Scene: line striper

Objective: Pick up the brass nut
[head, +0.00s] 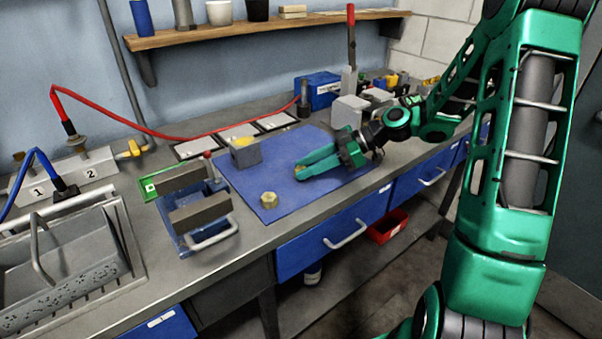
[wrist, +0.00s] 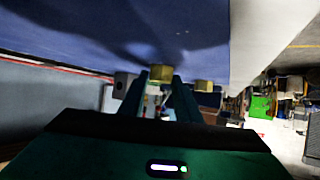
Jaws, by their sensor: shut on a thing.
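My gripper (head: 299,171) is over the blue mat, its green fingers pointing left. It is shut on a small brass piece, which I take for the brass nut (wrist: 161,73); in the wrist view it sits between the fingertips. In the head view the fingers hide most of it. Whether it touches the mat I cannot tell. A second brass, hex-shaped piece (head: 269,199) stands on the mat to the lower left of my fingertips. It also shows in the wrist view (wrist: 204,86), beside the fingers and apart from them.
A grey block with a yellow top (head: 245,152) stands on the blue mat (head: 318,199) behind. A blue vise (head: 200,215) with dark jaws is to the left, past it a sink (head: 122,250). Grey machine parts (head: 362,108) stand behind my wrist. The mat's front is clear.

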